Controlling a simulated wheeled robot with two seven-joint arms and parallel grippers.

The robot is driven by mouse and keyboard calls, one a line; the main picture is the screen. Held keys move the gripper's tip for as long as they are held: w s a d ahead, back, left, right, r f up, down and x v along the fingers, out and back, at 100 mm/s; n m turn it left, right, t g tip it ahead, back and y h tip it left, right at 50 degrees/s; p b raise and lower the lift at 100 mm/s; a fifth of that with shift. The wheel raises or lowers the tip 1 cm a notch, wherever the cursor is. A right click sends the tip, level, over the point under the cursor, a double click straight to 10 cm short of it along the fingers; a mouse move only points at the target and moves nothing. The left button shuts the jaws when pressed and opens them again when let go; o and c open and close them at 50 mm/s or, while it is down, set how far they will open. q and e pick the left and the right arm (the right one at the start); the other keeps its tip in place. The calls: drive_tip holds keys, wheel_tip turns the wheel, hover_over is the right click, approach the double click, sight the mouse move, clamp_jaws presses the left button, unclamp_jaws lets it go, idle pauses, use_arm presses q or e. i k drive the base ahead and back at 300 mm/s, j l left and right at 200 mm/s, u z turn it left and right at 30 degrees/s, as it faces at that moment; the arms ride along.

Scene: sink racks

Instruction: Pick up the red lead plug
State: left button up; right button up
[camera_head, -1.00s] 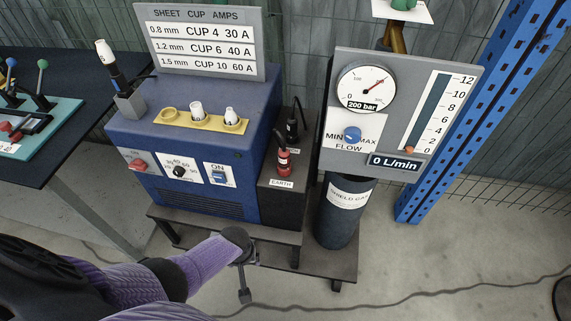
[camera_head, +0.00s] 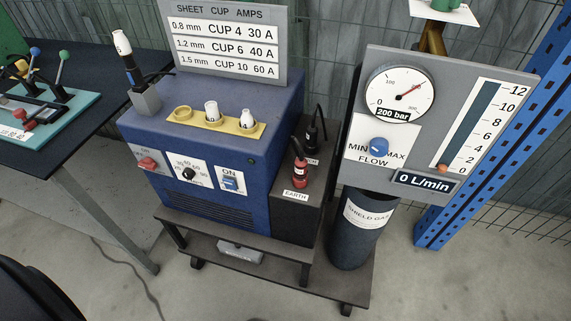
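The red lead plug (camera_head: 300,170) stands upright on top of the black box (camera_head: 290,215) at the right side of the blue welding machine, just behind the EARTH label (camera_head: 295,195). A black plug (camera_head: 311,138) with a cable stands behind it, its own label partly covered by the red plug. Neither of my grippers shows in the head view. Only a dark part of my own body is at the lower left edge.
The blue machine (camera_head: 205,205) stands on a dark cart (camera_head: 230,237) with a grey pedal-like item (camera_head: 240,253) on its lower shelf. The gas cylinder (camera_head: 358,240) and flow panel (camera_head: 375,155) stand close right of the plug. A dark table (camera_head: 45,160) is at left. Floor in front is clear.

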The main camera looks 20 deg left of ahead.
sight(301, 170)
drive_tip(key=i+u, duration=0.15)
drive_tip(key=u, duration=0.2)
drive_tip(key=i+l+u, duration=0.1)
drive_tip(key=u, duration=0.25)
